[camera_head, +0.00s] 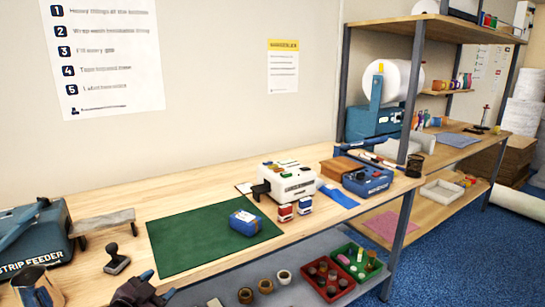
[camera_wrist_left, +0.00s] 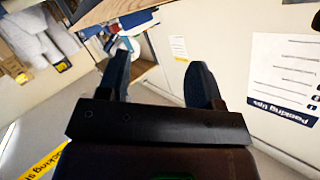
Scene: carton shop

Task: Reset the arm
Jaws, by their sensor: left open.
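My left gripper (camera_head: 143,290) shows at the bottom edge of the head view, just in front of the wooden workbench (camera_head: 180,203). Only its dark tip part is in view there; the rest of the arm is cut off. In the left wrist view my left gripper (camera_wrist_left: 161,72) has its two fingers spread apart with nothing between them. That view is tilted and looks toward a wall and a shelf, away from the bench top. My right gripper is in neither view.
A strip feeder (camera_head: 38,240), a stamp (camera_head: 116,258) and a metal cup (camera_head: 34,288) stand near the gripper. Red (camera_head: 325,278) and green trays (camera_head: 358,263) sit lower right.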

